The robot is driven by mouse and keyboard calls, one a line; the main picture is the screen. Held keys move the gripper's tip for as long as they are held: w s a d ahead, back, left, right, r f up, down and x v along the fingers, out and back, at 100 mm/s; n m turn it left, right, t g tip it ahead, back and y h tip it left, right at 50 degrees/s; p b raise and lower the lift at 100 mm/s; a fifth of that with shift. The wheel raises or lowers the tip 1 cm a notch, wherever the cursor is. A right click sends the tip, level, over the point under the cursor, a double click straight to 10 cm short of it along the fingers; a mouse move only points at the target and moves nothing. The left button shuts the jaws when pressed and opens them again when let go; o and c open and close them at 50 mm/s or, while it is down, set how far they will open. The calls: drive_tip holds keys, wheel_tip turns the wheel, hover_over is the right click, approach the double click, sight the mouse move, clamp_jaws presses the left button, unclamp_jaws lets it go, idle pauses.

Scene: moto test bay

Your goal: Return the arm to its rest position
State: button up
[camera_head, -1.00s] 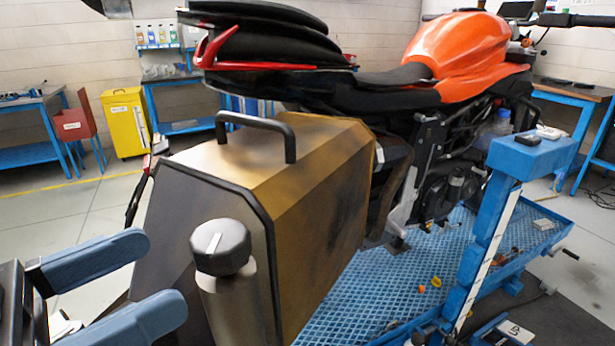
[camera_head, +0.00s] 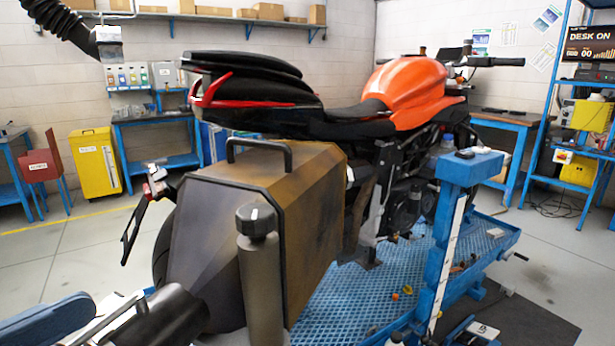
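Nothing is seen held at the visible finger. The finger is left of the motorcycle's dark exhaust (camera_head: 172,314) in the picture. The rest of my arm is out of view.
An orange and black motorcycle (camera_head: 415,90) with a brown side case (camera_head: 295,185) stands on a blue lift (camera_head: 395,265). A capped grey cylinder (camera_head: 262,285) is in front of the case. A yellow cabinet (camera_head: 95,165) stands at the back left, with open floor before it.

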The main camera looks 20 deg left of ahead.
drive_tip(key=w+d+f+n+g+y, duration=0.1)
drive_tip(key=w+d+f+n+y, duration=0.35)
drive_tip(key=f, duration=0.75)
drive_tip(key=w+d+f+n+g+y, duration=0.2)
drive_tip(key=w+d+f+n, duration=0.3)
drive_tip(key=d+f, duration=0.5)
drive_tip(key=s+d+f+g+y, duration=0.2)
drive_tip(key=s+d+f, duration=0.4)
drive_tip(key=d+f, duration=0.45)
drive_tip(key=s+d+r+m+t, duration=0.1)
drive_tip(key=s+d+r+m, duration=0.1)
drive_tip(key=s+d+r, duration=0.3)
drive_tip(key=s+d+r+m+t+h, duration=0.1)
drive_tip(key=s+d+r, duration=0.5)
drive_tip(key=s+d, duration=0.6)
drive_tip(key=shift+s+d+m+t, duration=0.3)
drive_tip(key=shift+s+m+t, duration=0.35)
drive_tip(key=shift+m, duration=0.3)
